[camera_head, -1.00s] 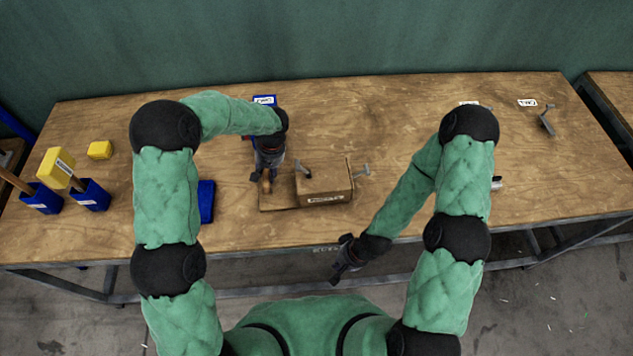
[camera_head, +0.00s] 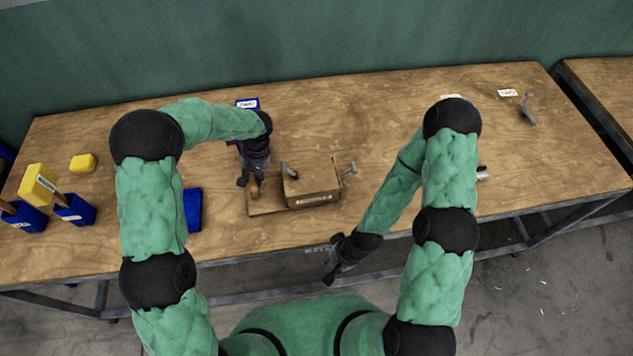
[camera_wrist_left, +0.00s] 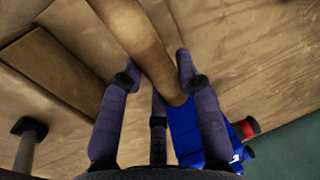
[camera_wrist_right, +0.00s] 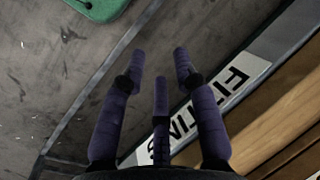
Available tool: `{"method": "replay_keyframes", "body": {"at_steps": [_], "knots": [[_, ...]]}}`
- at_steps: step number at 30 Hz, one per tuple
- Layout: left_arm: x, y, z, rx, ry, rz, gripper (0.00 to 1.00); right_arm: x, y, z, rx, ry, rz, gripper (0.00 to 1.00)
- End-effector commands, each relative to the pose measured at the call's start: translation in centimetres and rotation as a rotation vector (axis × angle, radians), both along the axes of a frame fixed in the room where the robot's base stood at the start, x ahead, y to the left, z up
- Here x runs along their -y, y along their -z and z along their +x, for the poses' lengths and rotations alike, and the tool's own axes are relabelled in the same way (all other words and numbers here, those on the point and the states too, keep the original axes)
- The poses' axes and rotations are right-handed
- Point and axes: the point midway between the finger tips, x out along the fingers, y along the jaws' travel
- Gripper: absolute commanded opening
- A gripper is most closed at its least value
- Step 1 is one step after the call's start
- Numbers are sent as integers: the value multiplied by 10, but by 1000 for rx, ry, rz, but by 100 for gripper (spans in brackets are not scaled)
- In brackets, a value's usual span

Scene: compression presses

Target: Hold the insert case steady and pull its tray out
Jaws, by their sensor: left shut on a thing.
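The insert case (camera_head: 312,187) is a brown wooden box with a white label on its front, near the table's front edge. My left gripper (camera_head: 248,183) is left of the case, shut on an upright wooden handle (camera_head: 256,191). In the left wrist view its fingers are on both sides of the handle (camera_wrist_left: 142,40), with the case (camera_wrist_left: 52,78) beside it. My right gripper (camera_wrist_right: 156,68) is open and empty, low in front of the table.
A blue block (camera_head: 193,209) lies left of the board. Blue holders (camera_head: 75,211) and a yellow block (camera_head: 83,163) are further left. The table right of the case is mostly clear.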

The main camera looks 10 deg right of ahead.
Motion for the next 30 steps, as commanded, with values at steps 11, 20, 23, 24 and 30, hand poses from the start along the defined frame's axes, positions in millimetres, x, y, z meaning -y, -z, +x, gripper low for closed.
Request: {"method": "replay_keyframes", "body": {"at_steps": [11, 20, 23, 24, 30], "knots": [[0, 2, -1, -3, 0, 0, 0, 41, 12, -42, -200, -141, 111, 59], [0, 2, -1, -3, 0, 0, 0, 67, -3, -56, -273, -240, 241, 59], [0, 2, -1, -3, 0, 0, 0, 73, -15, -46, -260, -254, 245, 59], [0, 2, -1, -3, 0, 0, 0, 76, -20, -41, -255, -259, 245, 59], [0, 2, -1, -3, 1, 0, 0, 88, -53, -14, -214, -284, 257, 59]]}}
